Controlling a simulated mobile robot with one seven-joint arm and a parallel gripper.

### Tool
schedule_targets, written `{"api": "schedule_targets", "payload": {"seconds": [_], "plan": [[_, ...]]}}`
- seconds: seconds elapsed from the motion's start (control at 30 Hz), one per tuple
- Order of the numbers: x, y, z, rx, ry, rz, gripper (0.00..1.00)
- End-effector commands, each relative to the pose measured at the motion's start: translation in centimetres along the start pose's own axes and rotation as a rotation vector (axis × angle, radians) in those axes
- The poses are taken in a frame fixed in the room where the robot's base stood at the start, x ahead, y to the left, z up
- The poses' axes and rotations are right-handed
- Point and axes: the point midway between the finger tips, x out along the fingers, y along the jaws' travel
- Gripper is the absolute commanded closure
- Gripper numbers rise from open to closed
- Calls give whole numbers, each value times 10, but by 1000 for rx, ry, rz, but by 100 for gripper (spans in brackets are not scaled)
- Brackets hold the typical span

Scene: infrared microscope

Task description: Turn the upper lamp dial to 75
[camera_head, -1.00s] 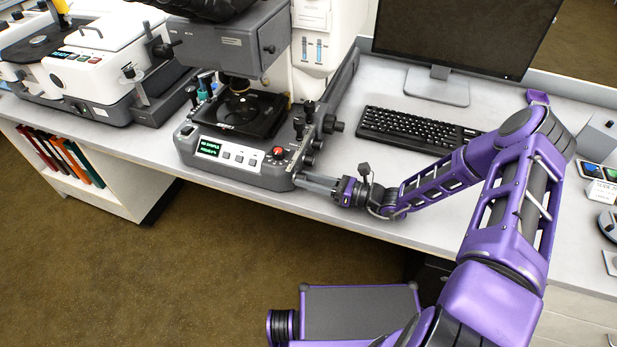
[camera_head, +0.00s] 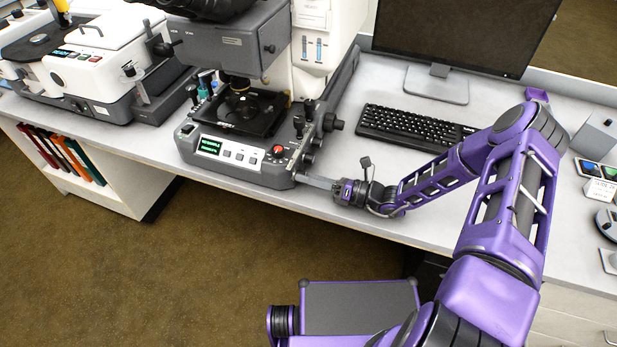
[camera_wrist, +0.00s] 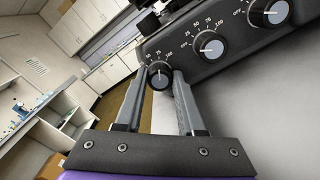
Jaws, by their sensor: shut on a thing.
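In the wrist view, a dark round lamp dial (camera_wrist: 159,76) with a printed scale sits between my fingertips. My gripper (camera_wrist: 160,80) is shut on this dial, one finger on each side. Its white pointer line is small, and I cannot read its exact setting. Two more dials, a middle one (camera_wrist: 211,46) and one at the upper right (camera_wrist: 268,12), stand in a row on the same dark panel, with similar scales. In the head view, my gripper (camera_head: 309,181) reaches the front right side of the microscope base (camera_head: 240,172); the held dial is too small to make out there.
The microscope's front panel has a lit green screen (camera_head: 210,146) and a red knob (camera_head: 278,151). A keyboard (camera_head: 412,127) and a monitor (camera_head: 450,35) stand to the right. Bare desk (camera_head: 345,150) lies between the microscope and keyboard.

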Motion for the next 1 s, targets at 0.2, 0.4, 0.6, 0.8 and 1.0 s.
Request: {"api": "schedule_targets", "payload": {"seconds": [0.2,0.4,0.6,0.8,1.0], "plan": [[0,0,0,-1,0,-1,100],[0,0,0,-1,0,-1,32],[0,0,0,-2,0,0,32],[-12,-1,0,-2,0,-3,32],[-52,-1,0,-2,-1,-5,32]]}}
